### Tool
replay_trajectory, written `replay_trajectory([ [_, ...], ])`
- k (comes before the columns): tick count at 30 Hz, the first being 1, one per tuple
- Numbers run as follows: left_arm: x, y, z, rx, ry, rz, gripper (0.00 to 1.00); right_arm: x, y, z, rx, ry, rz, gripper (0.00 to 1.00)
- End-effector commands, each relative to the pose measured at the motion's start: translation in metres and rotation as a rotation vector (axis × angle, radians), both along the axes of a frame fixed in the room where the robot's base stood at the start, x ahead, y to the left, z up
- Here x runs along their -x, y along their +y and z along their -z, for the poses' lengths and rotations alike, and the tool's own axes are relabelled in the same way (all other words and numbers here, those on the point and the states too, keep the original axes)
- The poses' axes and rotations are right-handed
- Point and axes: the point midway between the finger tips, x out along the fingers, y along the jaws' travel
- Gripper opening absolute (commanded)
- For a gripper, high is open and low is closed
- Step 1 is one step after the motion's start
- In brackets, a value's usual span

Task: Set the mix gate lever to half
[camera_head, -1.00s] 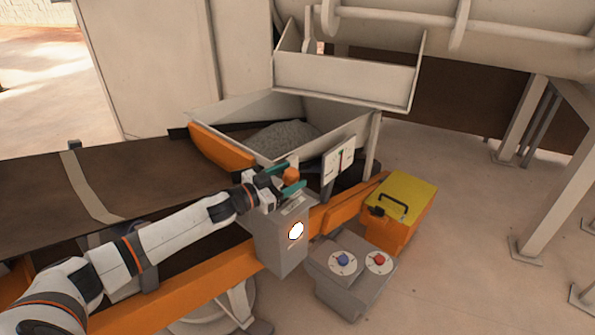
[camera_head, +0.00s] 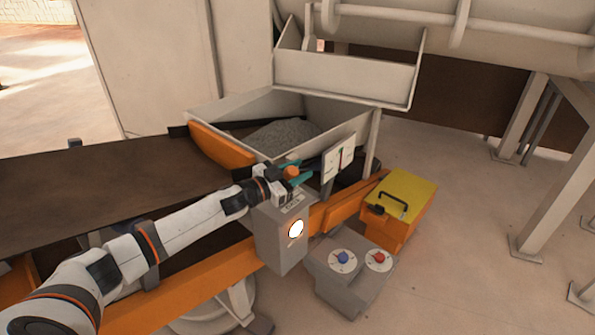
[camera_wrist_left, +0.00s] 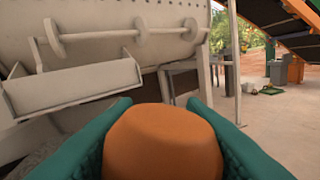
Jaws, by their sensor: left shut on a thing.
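The mix gate lever's orange knob (camera_head: 291,172) is above the grey control box (camera_head: 281,240) beside the conveyor. My left gripper (camera_head: 293,173) is shut on this knob, with one green finger on each side. In the left wrist view the orange knob (camera_wrist_left: 162,143) fills the space between the fingers. The lever's shaft and slot are mostly hidden by the gripper. A white gauge plate (camera_head: 331,168) stands just behind to the right; its needle looks near upright, but is too small to read surely. My right gripper is not in view.
A hopper (camera_head: 231,109) with grey material (camera_head: 285,134) stands behind the lever. A grey box (camera_head: 345,285) with a blue and a red knob and a yellow-topped orange box (camera_head: 408,192) stand to the right. The brown conveyor belt (camera_head: 95,200) runs left.

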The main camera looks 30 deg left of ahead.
Motion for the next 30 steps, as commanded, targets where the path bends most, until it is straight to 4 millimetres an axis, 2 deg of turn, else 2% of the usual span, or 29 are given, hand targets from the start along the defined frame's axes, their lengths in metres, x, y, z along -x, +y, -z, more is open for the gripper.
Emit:
replay_trajectory([
  [2, -0.001, 0.005, -0.003, 0.026, 0.009, -0.002, 0.0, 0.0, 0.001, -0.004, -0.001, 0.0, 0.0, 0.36],
  [6, -0.008, 0.027, -0.012, 0.178, 0.051, -0.005, 0.0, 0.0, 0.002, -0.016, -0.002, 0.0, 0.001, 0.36],
  [12, -0.015, 0.051, -0.012, 0.355, 0.1, -0.003, 0.0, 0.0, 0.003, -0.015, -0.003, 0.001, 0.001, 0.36],
  [21, -0.015, 0.053, -0.012, 0.37, 0.103, -0.001, 0.0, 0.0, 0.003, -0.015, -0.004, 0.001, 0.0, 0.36],
  [22, -0.015, 0.053, -0.012, 0.369, 0.103, -0.001, 0.42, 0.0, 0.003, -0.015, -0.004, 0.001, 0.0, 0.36],
  [25, -0.015, 0.053, -0.012, 0.369, 0.103, -0.001, 0.58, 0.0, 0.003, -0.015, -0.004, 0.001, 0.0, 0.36],
  [30, -0.015, 0.052, -0.012, 0.369, 0.104, -0.001, 0.58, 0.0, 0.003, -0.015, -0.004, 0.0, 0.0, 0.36],
])
